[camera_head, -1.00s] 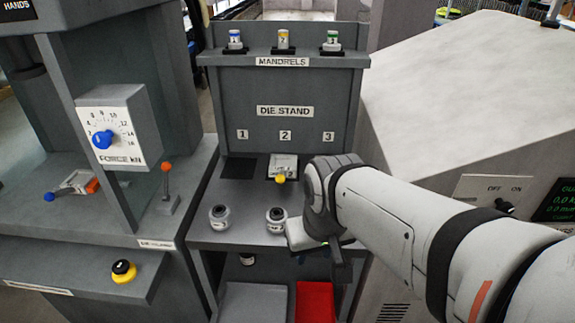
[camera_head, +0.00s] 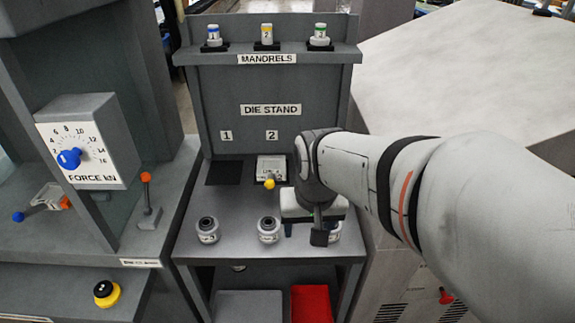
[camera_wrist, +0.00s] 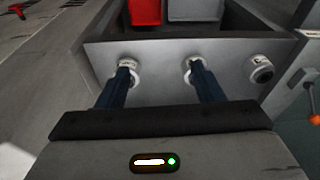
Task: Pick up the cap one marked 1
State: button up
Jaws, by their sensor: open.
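Three small white caps with dark round tops stand in a row near the front of the die stand shelf. The left cap (camera_head: 208,231) and middle cap (camera_head: 268,230) show clearly; their marks are too small to read surely. The right cap (camera_head: 335,232) is partly hidden behind my gripper (camera_head: 306,229). In the wrist view, my gripper (camera_wrist: 160,73) is open and empty, its two blue fingers spread. One fingertip overlaps one cap (camera_wrist: 133,79) and the other overlaps a second cap (camera_wrist: 187,75). A third cap (camera_wrist: 261,69) stands clear to the right. Contact cannot be told.
A die block with a yellow knob (camera_head: 269,183) lies behind the caps. Mandrels (camera_head: 267,36) stand on the upper ledge. A grey bin (camera_head: 249,306) and a red bin (camera_head: 312,303) sit below the shelf. The force press (camera_head: 86,142) stands at left.

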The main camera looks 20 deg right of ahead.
jog(key=o, duration=0.4)
jog(key=w+d+f+m, duration=0.1)
jog(key=w+d+m, duration=0.1)
jog(key=w+d+f+m+g+p, duration=0.1)
jog(key=w+d+m, duration=0.1)
jog(key=w+d+f+m, duration=0.1)
jog(key=w+d, duration=0.1)
jog(key=shift+w+f+m, duration=0.15)
jog(key=shift+m, duration=0.25)
jog(key=shift+c, duration=0.2)
jog(key=w+d+f+m, duration=0.1)
jog(key=d+f+m+p, duration=0.1)
jog(key=d, duration=0.1)
jog(key=w+d+f+m+g, duration=0.1)
jog(key=f+m, duration=0.1)
jog(key=shift+w+d, duration=0.25)
jog(key=shift+w, duration=0.05)
notch_tip(320, 180, down, 3)
jog(key=shift+r, duration=0.2)
jog(key=shift+w+a+f+p, duration=0.1)
jog(key=shift+f+p, duration=0.1)
jog(key=shift+f, duration=0.65)
jog(key=shift+w+d+f+p, duration=0.1)
jog(key=shift+f+p, duration=0.05)
jog(key=shift+f, duration=0.75)
jog(key=shift+w+a+f+p, duration=0.1)
jog(key=shift+f+p, duration=0.1)
jog(key=shift+f, duration=0.65)
